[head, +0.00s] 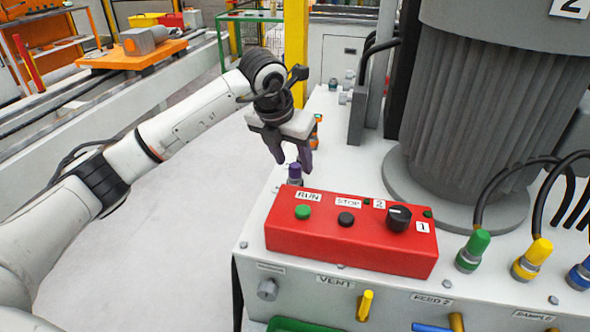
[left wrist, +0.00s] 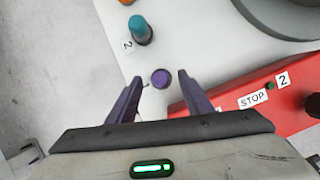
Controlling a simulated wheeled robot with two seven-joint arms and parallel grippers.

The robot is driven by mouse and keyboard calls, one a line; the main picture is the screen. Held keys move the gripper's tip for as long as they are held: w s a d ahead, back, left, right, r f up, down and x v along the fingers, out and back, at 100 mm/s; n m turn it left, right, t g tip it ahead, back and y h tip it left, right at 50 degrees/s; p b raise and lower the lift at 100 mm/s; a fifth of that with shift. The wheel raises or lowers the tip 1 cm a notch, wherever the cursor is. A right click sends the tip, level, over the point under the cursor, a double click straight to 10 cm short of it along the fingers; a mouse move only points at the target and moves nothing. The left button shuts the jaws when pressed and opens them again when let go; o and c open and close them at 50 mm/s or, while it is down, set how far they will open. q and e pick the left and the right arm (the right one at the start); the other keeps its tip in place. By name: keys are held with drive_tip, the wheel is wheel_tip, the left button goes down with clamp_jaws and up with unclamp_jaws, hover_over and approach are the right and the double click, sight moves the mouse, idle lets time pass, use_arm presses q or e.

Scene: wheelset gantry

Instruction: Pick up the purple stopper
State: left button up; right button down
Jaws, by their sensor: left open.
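The purple stopper (head: 295,171) stands upright on the white machine top, just behind the left end of the red control box. In the left wrist view its round purple top (left wrist: 160,78) shows between and a little beyond the two fingertips. My left gripper (head: 292,166) is open above the stopper, its purple fingers pointing down. In the left wrist view the fingers of the left gripper (left wrist: 160,82) lie on either side of the stopper, with a gap to each. I see no contact. My right gripper is not in view.
The red control box (head: 350,258) with buttons and a knob lies close beside the stopper. A teal stopper (left wrist: 140,30) stands farther back. A large grey motor (head: 490,110) stands to the right. Green (head: 473,250), yellow (head: 532,259) and blue (head: 581,274) cable plugs line the front right.

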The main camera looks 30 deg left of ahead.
use_arm(q)
drive_tip(key=shift+w+f, duration=0.2)
drive_tip(key=shift+f, duration=0.25)
clamp_jaws()
